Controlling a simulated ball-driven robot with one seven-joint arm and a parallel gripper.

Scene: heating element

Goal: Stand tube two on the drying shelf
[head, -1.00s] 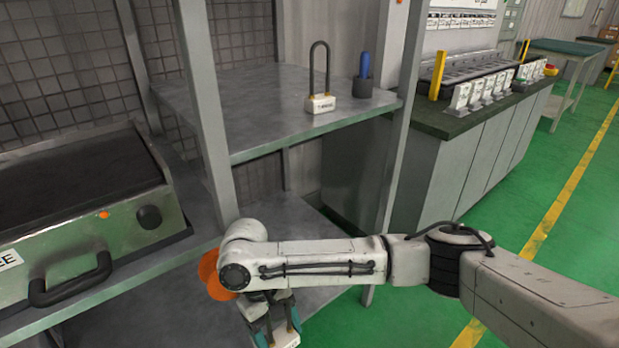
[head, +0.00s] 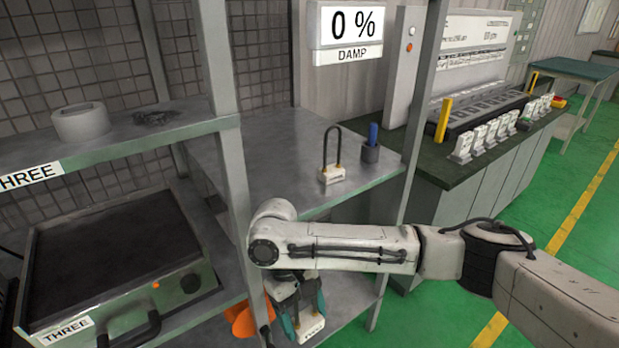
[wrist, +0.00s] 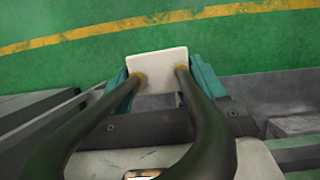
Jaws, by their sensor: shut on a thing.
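My gripper (head: 299,305) is shut on a dark U-shaped tube with a white end block (head: 311,328), low in front of the shelf rack. In the wrist view the white block (wrist: 157,66) sits between the teal fingers (wrist: 160,88), with brass collars where the two dark legs (wrist: 205,120) enter it. The block's label is too small to read. A similar U-shaped tube (head: 325,150) stands upright on its white block on the grey middle shelf (head: 285,140), under a display reading 0 % DAMP (head: 351,27). My gripper is below and in front of that shelf.
A dark cup (head: 370,153) with a blue item stands right of the standing tube. A rack post (head: 218,80) rises left of the grey shelf, another on its right.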

